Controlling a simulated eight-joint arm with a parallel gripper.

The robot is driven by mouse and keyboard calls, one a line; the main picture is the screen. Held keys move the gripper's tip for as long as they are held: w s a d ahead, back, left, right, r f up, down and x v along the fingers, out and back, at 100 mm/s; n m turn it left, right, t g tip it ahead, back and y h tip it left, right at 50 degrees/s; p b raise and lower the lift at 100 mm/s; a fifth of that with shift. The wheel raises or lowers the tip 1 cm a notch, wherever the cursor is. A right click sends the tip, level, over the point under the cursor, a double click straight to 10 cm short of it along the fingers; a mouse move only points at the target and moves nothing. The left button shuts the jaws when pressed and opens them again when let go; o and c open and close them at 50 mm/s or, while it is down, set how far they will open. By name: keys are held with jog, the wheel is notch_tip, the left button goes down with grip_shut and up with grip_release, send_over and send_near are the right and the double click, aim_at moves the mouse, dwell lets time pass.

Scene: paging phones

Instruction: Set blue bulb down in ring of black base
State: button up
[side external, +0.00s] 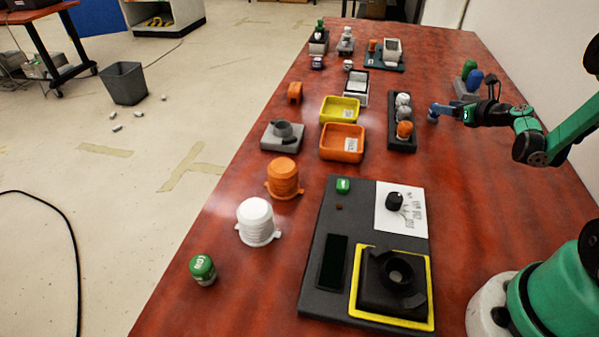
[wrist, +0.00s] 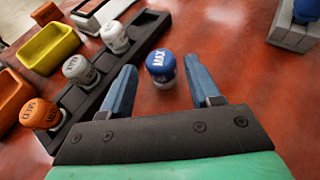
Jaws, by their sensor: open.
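The blue bulb (wrist: 161,65), its cap marked MAX, stands on the red-brown table between the tips of my open gripper (wrist: 160,72) in the wrist view. Bare table shows between the bulb and each finger. In the side view my gripper (side external: 443,111) is low over the table at the right, with the blue bulb (side external: 433,110) at its tip. The black base (side external: 374,294), with a raised round ring (side external: 398,268), sits in a yellow frame on the dark panel at the near end of the table. The ring looks empty.
A black rack (side external: 393,137) holding grey bulbs and an orange bulb stands left of my gripper. A grey holder (side external: 463,90) with another blue bulb and a green bulb is behind it. Yellow and orange trays (side external: 341,108) are beyond the rack. Bare table lies between gripper and panel.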

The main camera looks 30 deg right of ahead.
aim_at(431, 109)
jog(key=shift+f, duration=0.6)
jog(key=shift+w+f, duration=0.2)
jog(key=shift+w, duration=0.05)
jog(key=shift+x, duration=2.55)
grip_shut()
